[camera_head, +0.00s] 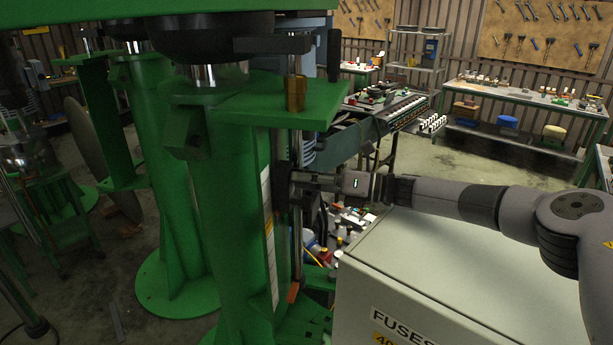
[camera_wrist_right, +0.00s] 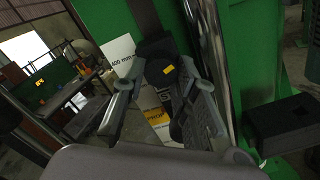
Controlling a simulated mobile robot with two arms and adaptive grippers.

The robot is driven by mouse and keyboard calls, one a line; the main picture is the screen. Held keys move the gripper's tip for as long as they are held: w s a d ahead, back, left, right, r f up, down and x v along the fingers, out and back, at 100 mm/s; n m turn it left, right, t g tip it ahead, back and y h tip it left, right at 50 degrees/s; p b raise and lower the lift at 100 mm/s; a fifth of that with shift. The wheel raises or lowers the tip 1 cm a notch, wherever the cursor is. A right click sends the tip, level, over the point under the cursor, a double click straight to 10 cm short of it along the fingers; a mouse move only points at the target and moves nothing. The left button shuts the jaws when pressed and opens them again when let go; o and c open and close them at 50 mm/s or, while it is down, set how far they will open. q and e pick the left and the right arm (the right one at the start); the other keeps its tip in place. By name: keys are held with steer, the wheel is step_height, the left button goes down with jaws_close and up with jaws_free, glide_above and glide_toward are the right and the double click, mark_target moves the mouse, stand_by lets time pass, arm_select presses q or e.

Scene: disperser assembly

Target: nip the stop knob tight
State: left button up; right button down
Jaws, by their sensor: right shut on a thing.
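My right gripper (camera_head: 297,186) reaches in from the right, past the fuse cabinet, to the thin steel rod beside the green machine column (camera_head: 198,210). In the right wrist view its two fingers (camera_wrist_right: 160,100) are closed in around a dark knob-like part with a small yellow mark (camera_wrist_right: 168,70), which I take to be the stop knob. The fingertips partly hide it, and its exact contact is hard to see. In the head view the knob is hidden behind the gripper. The polished rod (camera_wrist_right: 213,60) runs close beside the fingers. My left gripper is in neither view.
The grey fuse cabinet (camera_head: 440,265) stands close below my right arm. A green bracket (camera_head: 300,102) with a brass nut (camera_head: 295,94) juts out above the gripper. Bottles and small items lie on the floor behind. A dark block (camera_wrist_right: 290,125) sits right of the fingers.

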steer(key=m, duration=0.7)
steer(key=shift+r, duration=0.35)
steer(key=m, duration=0.4)
steer(key=shift+r+m, duration=0.1)
steer(key=shift+m, duration=1.7)
steer(key=c, duration=1.6)
jaws_free()
steer(key=o, duration=0.3)
